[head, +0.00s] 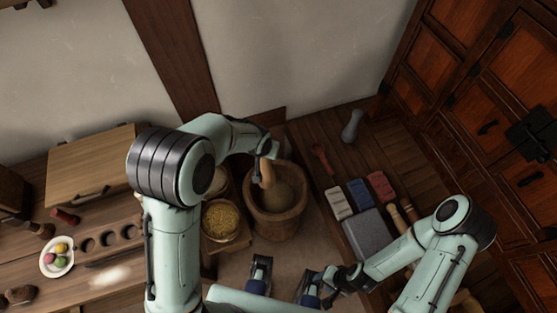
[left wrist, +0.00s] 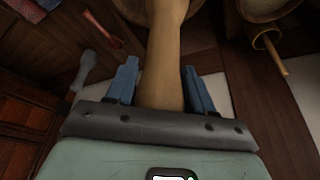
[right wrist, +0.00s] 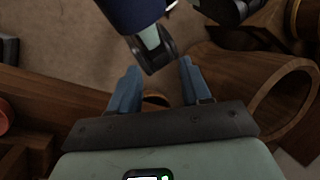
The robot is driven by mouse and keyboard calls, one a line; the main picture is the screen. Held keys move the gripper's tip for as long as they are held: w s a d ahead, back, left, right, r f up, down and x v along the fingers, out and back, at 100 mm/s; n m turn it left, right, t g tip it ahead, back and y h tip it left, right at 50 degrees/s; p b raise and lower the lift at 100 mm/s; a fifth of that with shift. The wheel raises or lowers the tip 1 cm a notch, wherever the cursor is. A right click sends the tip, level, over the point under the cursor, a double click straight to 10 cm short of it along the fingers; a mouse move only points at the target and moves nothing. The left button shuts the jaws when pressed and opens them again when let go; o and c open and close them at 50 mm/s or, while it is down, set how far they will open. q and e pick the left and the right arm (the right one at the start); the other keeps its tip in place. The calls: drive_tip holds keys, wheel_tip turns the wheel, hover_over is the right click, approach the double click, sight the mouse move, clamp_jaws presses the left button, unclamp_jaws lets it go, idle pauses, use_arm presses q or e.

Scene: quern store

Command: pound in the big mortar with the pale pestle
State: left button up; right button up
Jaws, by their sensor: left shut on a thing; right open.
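The big mortar (head: 278,228) is a round brown wooden vessel on the floor in the middle of the head view. Its hollow faces up, and its bottom looks brown. My left gripper (head: 266,152) is above the mortar's far side, shut on the pale pestle (head: 267,176). The pestle points down over the hollow; I cannot tell if its end touches the bottom. In the left wrist view the pestle (left wrist: 165,65) stands between the blue fingers (left wrist: 158,90). My right gripper (head: 326,281) is low, in front of the mortar and to its right, open and empty.
A bowl of yellow grain (head: 221,220) stands left of the mortar. Right of it are a red pestle-like thing (head: 321,160), a grey one (head: 351,126), small bundles (head: 338,203) and a grey slab (head: 368,232). A plate of coloured balls (head: 56,256) is far left.

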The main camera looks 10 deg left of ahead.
use_arm(q)
drive_tip(key=w+d+f+b, duration=0.1)
drive_tip(key=d+f+b, duration=0.2)
drive_tip(key=f+b, duration=0.8)
drive_tip(key=shift+w+f+m, duration=0.3)
drive_tip(key=shift+w+f, duration=0.1)
drive_tip(key=shift+f, duration=1.2)
use_arm(e)
drive_tip(key=w+d+f+t, duration=0.2)
drive_tip(key=w+f, duration=0.5)
drive_tip(key=f, duration=0.5)
drive_tip(key=shift+d+m+t+h, duration=0.3)
drive_tip(key=shift+d+m+h, duration=0.05)
drive_tip(key=shift+m+h, duration=0.05)
drive_tip(key=shift+s, duration=0.1)
